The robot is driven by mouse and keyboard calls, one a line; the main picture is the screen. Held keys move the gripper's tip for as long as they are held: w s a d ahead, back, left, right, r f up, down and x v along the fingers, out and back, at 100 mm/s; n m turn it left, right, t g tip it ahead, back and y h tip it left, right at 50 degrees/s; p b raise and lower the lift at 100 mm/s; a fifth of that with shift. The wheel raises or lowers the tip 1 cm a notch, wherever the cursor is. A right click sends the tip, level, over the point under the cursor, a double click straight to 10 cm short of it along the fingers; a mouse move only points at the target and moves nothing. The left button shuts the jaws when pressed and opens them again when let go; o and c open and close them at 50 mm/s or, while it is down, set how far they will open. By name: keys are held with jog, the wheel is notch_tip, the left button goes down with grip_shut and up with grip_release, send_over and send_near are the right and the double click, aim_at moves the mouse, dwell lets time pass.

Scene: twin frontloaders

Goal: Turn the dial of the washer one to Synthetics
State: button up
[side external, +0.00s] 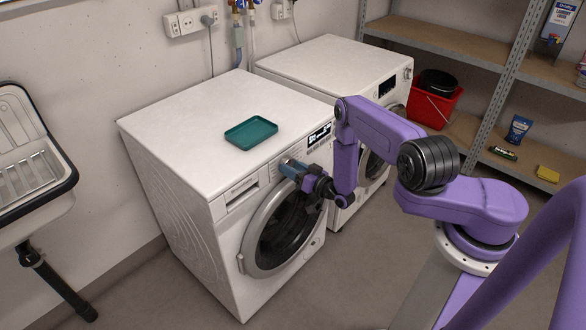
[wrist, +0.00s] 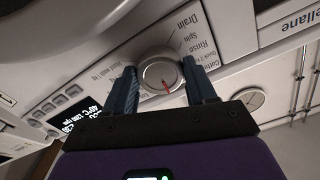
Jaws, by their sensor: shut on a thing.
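In the side external view the nearer white washer (side external: 185,135) faces my arm, with a lit display (side external: 319,134) and a round door (side external: 283,232). My gripper (side external: 290,168) is at its control panel and hides the dial there. In the wrist view the round silver dial (wrist: 160,70) sits between the two fingers of my gripper (wrist: 160,75), which is shut on it. The dial's red mark points down and slightly right in the picture. Drain, Spin and Rinse are printed at its upper right. The label at the red mark is hidden or unreadable.
A second white front-loader (side external: 330,62) stands beside it, farther back. A teal tray (side external: 251,133) lies on the nearer washer's top. A sink (side external: 30,165) is at the left. A red bucket (side external: 434,105) and metal shelving (side external: 480,52) stand at the right.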

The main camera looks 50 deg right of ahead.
jog(key=shift+m, duration=3.8)
jog(key=shift+s, duration=0.1)
jog(key=o, duration=1)
jog(key=shift+o, duration=0.2)
jog(key=s, duration=1.7)
jog(key=shift+s, duration=0.15)
